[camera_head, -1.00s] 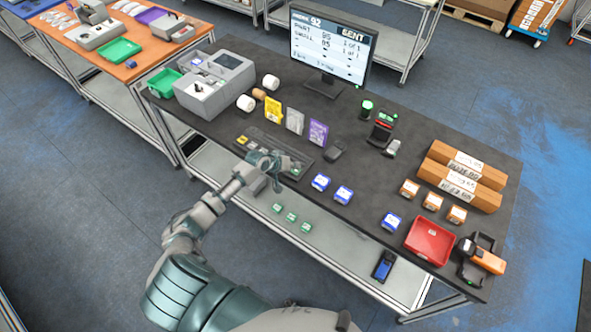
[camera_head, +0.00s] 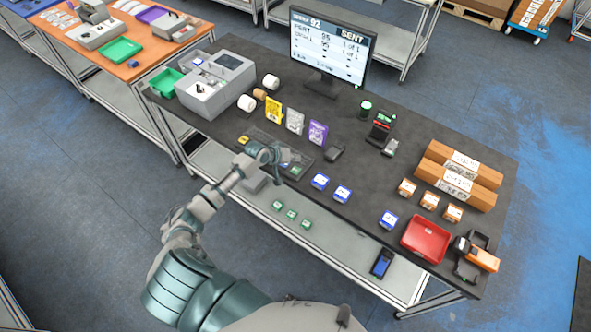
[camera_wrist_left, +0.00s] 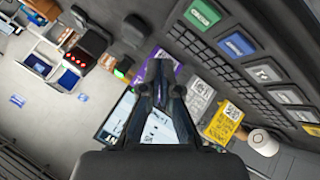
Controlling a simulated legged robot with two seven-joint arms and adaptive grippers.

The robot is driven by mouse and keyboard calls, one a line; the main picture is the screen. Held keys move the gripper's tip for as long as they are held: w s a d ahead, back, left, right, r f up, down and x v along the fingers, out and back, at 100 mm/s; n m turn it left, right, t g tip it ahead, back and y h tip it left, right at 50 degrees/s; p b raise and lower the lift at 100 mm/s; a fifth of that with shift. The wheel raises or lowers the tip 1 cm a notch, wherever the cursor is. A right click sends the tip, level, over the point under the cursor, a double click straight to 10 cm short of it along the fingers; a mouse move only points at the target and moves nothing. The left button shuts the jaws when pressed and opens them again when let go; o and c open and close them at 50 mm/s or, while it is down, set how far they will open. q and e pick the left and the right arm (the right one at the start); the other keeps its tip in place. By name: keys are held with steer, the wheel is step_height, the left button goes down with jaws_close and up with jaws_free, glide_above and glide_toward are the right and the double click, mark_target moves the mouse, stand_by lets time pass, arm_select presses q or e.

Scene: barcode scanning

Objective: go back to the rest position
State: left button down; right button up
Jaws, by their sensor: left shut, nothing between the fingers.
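My left gripper (camera_head: 268,154) is over the dark keyboard-like tray (camera_head: 262,141) near the table's front left part. In the left wrist view the gripper (camera_wrist_left: 163,66) is shut with nothing between its fingers. Behind it stand the yellow (camera_head: 273,108), white (camera_head: 294,121) and purple (camera_head: 317,132) code cards, which also show past the fingers in the wrist view. My left arm comes in from the lower left and hides part of the table's front edge. My right gripper is not in view.
The black table (camera_head: 370,207) also holds a monitor (camera_head: 331,47), a grey printer-like machine (camera_head: 213,86), brown boxes (camera_head: 456,184), small blue and orange items, a red tray (camera_head: 426,239) and an orange scanner (camera_head: 482,257). Floor is clear at the lower left.

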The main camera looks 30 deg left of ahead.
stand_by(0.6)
arm_select(q)
steer(key=s+d+f+m+g, duration=0.2)
steer(key=s+d+f+m, duration=0.15)
steer(key=s+d, duration=0.45)
steer(key=s+d+f+m+g, duration=0.1)
steer(key=s+d+f+m, duration=0.1)
steer(key=s+d+f, duration=0.5)
steer(key=s+r+g+y, duration=0.15)
steer(key=s+r, duration=0.25)
steer(key=s, duration=0.6)
steer(key=s+r+y, duration=0.2)
steer(key=s+r, duration=0.2)
steer(key=s, duration=0.6)
steer(key=s+f+m+g+b, duration=0.1)
steer(key=s+f+b, duration=0.15)
steer(key=f, duration=1.45)
steer(key=s+f+g+b, duration=0.1)
steer(key=f+b, duration=0.2)
steer(key=f, duration=1.4)
steer(key=s+a+f+b, duration=0.3)
steer(key=s+f+b, duration=0.1)
steer(key=s+f, duration=1.2)
step_height(320, 180, down, 2)
steer(key=shift+a+f+g, duration=0.1)
steer(key=shift+a+g, duration=0.1)
steer(key=shift+g, duration=0.25)
